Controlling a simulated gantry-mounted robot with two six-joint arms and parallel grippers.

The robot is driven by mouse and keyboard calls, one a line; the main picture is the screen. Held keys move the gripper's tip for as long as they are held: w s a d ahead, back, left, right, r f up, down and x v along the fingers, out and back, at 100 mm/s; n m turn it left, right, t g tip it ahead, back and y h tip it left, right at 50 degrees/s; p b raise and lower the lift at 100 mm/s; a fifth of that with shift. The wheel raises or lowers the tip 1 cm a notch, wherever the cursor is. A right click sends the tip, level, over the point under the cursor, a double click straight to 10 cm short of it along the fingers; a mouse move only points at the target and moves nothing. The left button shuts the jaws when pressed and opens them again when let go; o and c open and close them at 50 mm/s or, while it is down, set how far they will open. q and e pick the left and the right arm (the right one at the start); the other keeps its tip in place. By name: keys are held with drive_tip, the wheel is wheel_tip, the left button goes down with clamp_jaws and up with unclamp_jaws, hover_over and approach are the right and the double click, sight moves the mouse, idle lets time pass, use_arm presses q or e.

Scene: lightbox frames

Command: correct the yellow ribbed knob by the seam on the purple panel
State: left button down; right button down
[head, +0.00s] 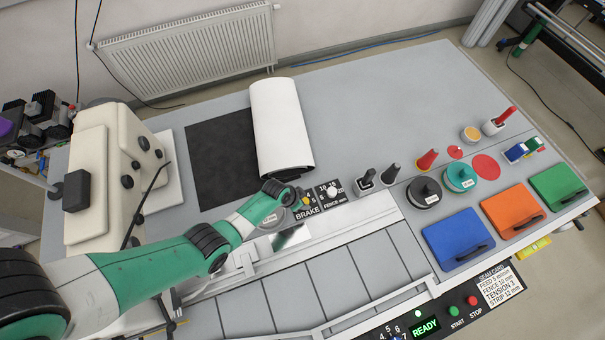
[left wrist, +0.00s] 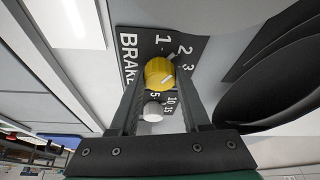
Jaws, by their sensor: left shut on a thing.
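The yellow ribbed knob (left wrist: 159,73) stands on a dark panel labelled BRAKE (left wrist: 128,50), which looks black rather than purple, with digits around the knob. A pale pointer line shows on the knob's top in the left wrist view, slanting toward the upper right. My left gripper (left wrist: 160,84) has a finger on each side of the knob and is shut on it. In the head view my left gripper (head: 299,198) reaches the panel (head: 309,212) from the left and hides most of the knob. My right gripper is not in view.
A white knob (head: 332,191) sits on the adjoining FENCE panel, close to the gripper; it also shows between the fingers in the left wrist view. A white roll (head: 280,120) lies behind on the bench. Several spools and coloured lidded boxes stand to the right. The bench's back right is clear.

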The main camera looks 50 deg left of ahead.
use_arm(q)
drive_tip(key=n, duration=0.2)
drive_tip(key=n+y, duration=0.1)
drive_tip(key=n, duration=0.1)
drive_tip(key=shift+d+y, duration=0.15)
drive_tip(key=shift+y, duration=0.15)
drive_tip(key=shift+n+y+b, duration=0.4)
drive_tip(key=shift+n+y, duration=0.1)
drive_tip(key=shift+n, duration=0.8)
drive_tip(key=shift+g, duration=0.3)
drive_tip(key=shift+c, duration=1.8)
unclamp_jaws()
